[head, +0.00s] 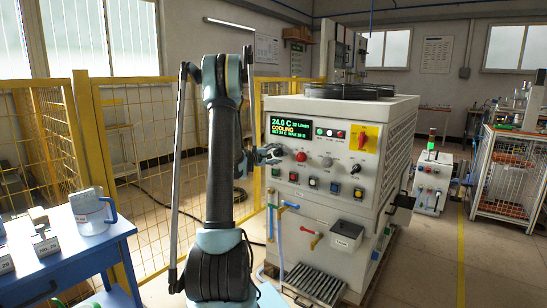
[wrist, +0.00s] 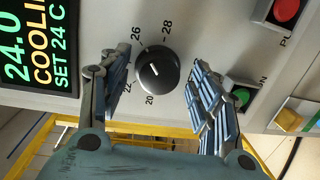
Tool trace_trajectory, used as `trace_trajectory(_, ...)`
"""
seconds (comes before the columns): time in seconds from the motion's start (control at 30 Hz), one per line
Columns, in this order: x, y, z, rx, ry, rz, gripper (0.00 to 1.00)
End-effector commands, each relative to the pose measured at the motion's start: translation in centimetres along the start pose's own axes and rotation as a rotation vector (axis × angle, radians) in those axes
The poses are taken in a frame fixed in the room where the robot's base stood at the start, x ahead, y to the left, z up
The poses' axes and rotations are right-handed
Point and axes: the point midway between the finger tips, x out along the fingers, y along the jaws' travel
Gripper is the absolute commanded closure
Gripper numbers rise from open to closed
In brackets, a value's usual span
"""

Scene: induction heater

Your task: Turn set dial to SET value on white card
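The set dial (wrist: 158,72) is a round black knob with a short white pointer mark, seen in the wrist view. Its scale shows 20, 22, 26 and 28; the left finger covers the stretch between 22 and 26, and the mark faces roughly that way. The display (head: 289,127) reads 24.0 C, COOLING and SET 24 C; part of it also shows in the wrist view (wrist: 40,45). My gripper (wrist: 158,85) is open, one finger on each side of the dial, with visible gaps. In the head view my gripper (head: 270,154) is at the panel's left. I cannot identify the white card.
The panel also has a red button (head: 301,156), a red-and-yellow switch (head: 364,138) and a row of coloured buttons. A green button (wrist: 242,97) lies close by the right finger. A yellow fence (head: 140,130) and a blue table (head: 70,255) with a jug stand left.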

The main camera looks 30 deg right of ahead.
Motion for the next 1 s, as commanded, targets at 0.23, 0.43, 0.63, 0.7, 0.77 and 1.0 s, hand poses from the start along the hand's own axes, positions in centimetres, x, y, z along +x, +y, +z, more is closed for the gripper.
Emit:
trace_trajectory(0.23,-0.5,0.0,-0.1,-0.001,0.001,0.001,0.43)
trace_trajectory(0.43,-3.1,0.0,-0.1,-0.001,0.003,0.001,0.43)
trace_trajectory(0.63,-7.1,0.0,-0.2,-0.001,0.004,0.000,0.43)
trace_trajectory(0.7,-8.3,-0.1,-0.2,-0.001,0.003,0.000,0.43)
trace_trajectory(0.77,-9.3,-0.1,-0.2,-0.001,0.003,0.000,0.43)
trace_trajectory(1.0,-11.7,-0.1,-0.1,-0.001,0.001,0.000,0.43)
